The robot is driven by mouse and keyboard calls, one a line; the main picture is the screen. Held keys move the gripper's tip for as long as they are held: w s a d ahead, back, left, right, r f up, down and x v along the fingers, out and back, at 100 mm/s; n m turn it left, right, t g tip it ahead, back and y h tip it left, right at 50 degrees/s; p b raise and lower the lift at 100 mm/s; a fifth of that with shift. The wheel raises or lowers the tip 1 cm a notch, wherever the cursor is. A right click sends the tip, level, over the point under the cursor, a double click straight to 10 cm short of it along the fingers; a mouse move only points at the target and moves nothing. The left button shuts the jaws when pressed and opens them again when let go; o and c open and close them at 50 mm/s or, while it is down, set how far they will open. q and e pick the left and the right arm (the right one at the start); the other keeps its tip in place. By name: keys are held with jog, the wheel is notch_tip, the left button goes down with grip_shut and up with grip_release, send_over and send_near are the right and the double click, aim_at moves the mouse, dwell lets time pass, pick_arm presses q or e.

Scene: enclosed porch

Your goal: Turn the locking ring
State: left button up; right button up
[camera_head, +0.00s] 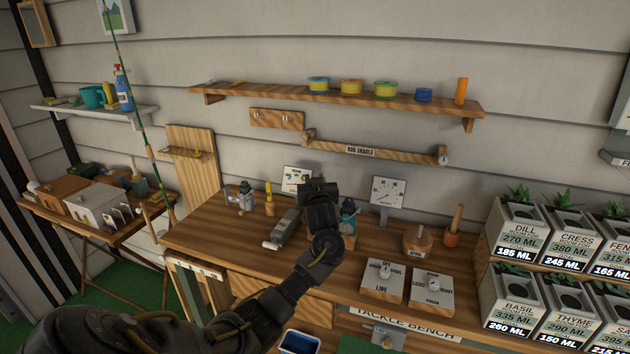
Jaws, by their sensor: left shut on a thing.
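My left gripper (318,190) is over the middle of the tackle bench (215,226), with its arm coming in from the lower left. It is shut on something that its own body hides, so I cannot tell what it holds. A teal reel (349,211) stands close on its right, partly covered by the gripper. A long grey device (284,229) lies on the bench to its left. I cannot make out a locking ring. A green fishing rod (141,118) leans upright at the left. My right gripper is not in view.
A second reel (242,197) stands on the bench at the left. Labelled planters (519,240) crowd the right. A shelf (290,97) with spools hangs above.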

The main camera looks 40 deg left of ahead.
pick_arm(q)
jog(key=o, duration=1)
jog(key=shift+c, duration=0.2)
jog(key=b+v, duration=0.1)
jog(key=v, duration=0.9)
jog(key=shift+s+d, duration=0.25)
jog(key=shift+d, duration=0.05)
